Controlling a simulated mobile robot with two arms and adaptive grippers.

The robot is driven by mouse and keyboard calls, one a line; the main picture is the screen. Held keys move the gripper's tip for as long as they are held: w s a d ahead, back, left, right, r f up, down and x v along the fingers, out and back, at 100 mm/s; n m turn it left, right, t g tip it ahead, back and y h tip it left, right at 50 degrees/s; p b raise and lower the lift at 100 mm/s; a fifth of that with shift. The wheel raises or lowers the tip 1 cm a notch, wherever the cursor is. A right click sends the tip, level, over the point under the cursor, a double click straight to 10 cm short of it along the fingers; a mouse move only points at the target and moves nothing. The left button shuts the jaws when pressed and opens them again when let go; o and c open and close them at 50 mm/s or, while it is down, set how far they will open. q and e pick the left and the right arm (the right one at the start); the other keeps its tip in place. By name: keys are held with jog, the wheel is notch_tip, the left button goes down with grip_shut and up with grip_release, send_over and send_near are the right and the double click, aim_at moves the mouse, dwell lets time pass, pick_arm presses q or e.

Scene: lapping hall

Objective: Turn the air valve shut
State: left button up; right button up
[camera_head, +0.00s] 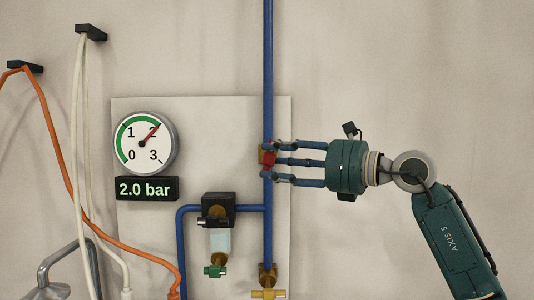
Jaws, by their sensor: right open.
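The air valve shows as a small red handle (269,159) on a brass body (261,155) on the vertical blue pipe (268,60). My right gripper (270,160) comes in from the right with its fingers at the handle and partly hides it. The fingers are spread, and I cannot tell whether they touch the handle. The round gauge (146,143) has its red needle near 2, and the display (147,189) below it reads 2.0 bar. My left gripper is not in view.
A black regulator (218,209) with a clear bowl hangs on the blue branch pipe at lower middle. A brass fitting (268,280) ends the vertical pipe. Orange (50,130) and white hoses (78,110) hang at left. The wall at upper right is bare.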

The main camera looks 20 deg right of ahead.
jog(key=shift+p+x, duration=0.3)
jog(key=shift+x, duration=1.05)
